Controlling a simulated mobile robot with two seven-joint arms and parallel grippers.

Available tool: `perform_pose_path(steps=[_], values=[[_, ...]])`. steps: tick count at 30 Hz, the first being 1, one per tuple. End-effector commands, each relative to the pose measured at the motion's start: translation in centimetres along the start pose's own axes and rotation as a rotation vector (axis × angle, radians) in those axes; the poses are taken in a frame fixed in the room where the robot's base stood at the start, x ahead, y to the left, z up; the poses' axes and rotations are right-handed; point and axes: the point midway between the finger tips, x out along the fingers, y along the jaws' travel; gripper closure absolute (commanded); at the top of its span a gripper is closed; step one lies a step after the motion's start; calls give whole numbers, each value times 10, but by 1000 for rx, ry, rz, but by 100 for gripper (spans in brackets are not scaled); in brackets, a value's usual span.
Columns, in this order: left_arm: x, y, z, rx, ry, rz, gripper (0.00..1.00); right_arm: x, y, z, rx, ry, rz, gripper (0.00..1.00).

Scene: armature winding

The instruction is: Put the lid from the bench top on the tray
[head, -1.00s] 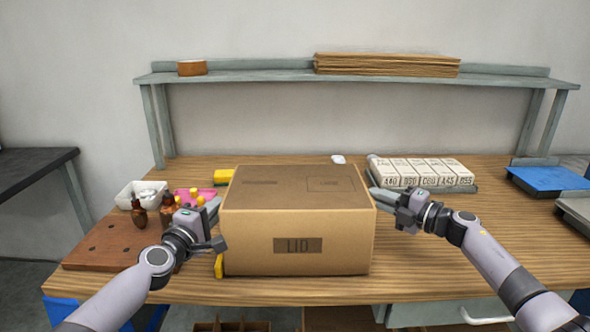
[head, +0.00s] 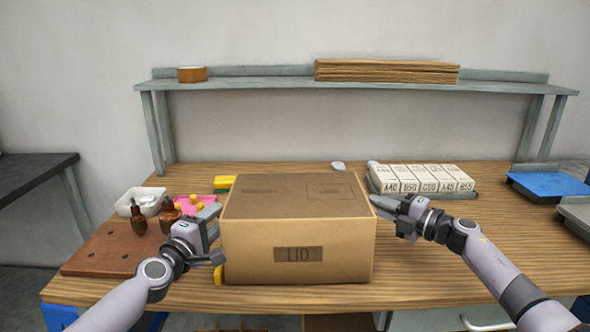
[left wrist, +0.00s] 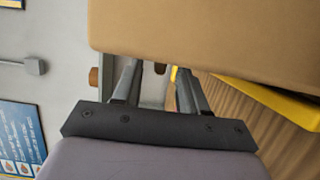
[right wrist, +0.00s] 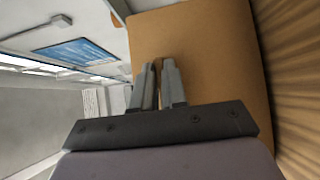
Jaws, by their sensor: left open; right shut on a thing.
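A grey tray (head: 470,195) at the back right bears several labelled white blocks. The lid hides what lies behind and under it.
Yellow parts (head: 225,182) show at the lid's left edge. A white bin (head: 128,198), brown bottles (head: 138,215) and a brown board (head: 95,258) stand left. A blue item (head: 545,185) lies far right. A shelf (head: 270,82) spans the back.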

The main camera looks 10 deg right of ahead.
Motion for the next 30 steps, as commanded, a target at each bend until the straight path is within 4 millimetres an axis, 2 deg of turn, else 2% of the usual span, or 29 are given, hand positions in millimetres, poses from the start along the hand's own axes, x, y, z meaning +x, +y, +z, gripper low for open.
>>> perform_pose_path(steps=[1, 6, 15, 21, 30], values=[[-5, 4, -1, 0, 0, -1, 58, 0, 10, 0, 2, 0, 4, 100], [-27, 6, 0, 0, -1, -3, 58, 0, 33, 0, 2, 0, 5, 100], [-79, 4, -1, 0, 1, -2, 58, 0, 61, 0, 2, 0, 4, 100], [-104, 2, 0, -1, 1, -1, 58, 0, 69, 0, 2, 0, 4, 100], [-114, 1, 0, 0, 1, 2, 58, 0, 71, 0, 2, 0, 4, 100]])
